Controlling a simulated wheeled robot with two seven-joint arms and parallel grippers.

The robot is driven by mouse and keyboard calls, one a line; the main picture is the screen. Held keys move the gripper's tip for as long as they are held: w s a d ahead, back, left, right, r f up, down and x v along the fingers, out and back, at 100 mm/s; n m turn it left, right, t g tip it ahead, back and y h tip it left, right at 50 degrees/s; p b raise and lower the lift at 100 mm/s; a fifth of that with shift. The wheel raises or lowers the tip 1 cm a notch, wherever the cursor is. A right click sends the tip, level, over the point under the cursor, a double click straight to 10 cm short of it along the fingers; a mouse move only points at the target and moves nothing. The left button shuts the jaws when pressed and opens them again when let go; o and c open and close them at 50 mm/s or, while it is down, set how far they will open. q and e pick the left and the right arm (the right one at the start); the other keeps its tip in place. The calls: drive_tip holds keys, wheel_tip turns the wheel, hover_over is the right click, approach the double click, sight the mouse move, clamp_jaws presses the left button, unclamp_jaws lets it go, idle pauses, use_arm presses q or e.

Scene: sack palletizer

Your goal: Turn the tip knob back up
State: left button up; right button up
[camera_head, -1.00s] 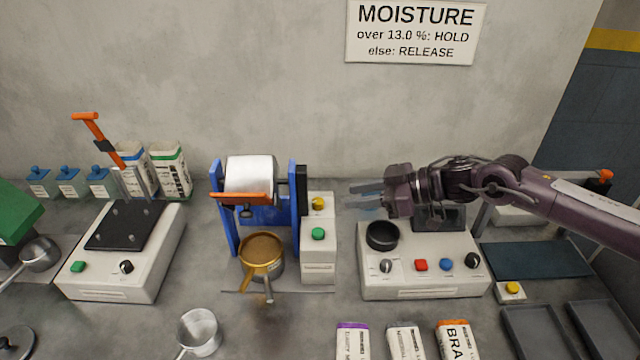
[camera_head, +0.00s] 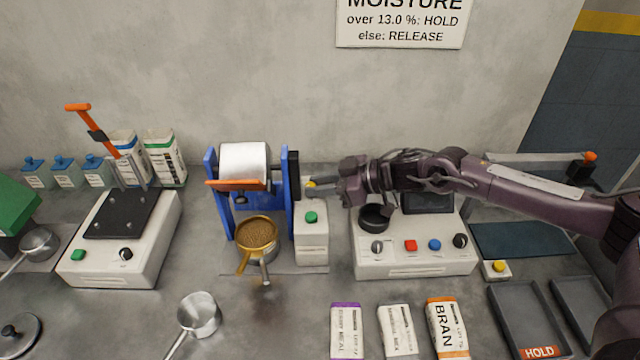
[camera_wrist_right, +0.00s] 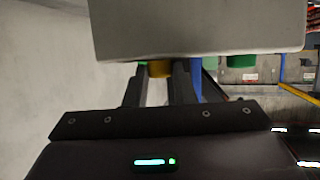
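The yellow knob (camera_head: 311,184), which I take to be the tip knob, sits on top of the pale control box (camera_head: 312,245) beside the blue stand with the white drum (camera_head: 244,163). My right gripper (camera_head: 322,186) reaches in from the right, with its fingertips at this knob. In the right wrist view the two fingers (camera_wrist_right: 160,85) stand apart, with the yellow knob (camera_wrist_right: 160,69) showing between their tips. I cannot tell whether they touch it. The knob's turn angle is unclear. My left gripper is not in view.
A green button (camera_head: 311,217) sits in front of the knob on the same box. A sieve pan (camera_head: 257,232) with grain stands under the drum. The moisture meter (camera_head: 415,262) lies below my right arm. Bags and trays are at front right.

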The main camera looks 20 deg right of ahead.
clamp_jaws()
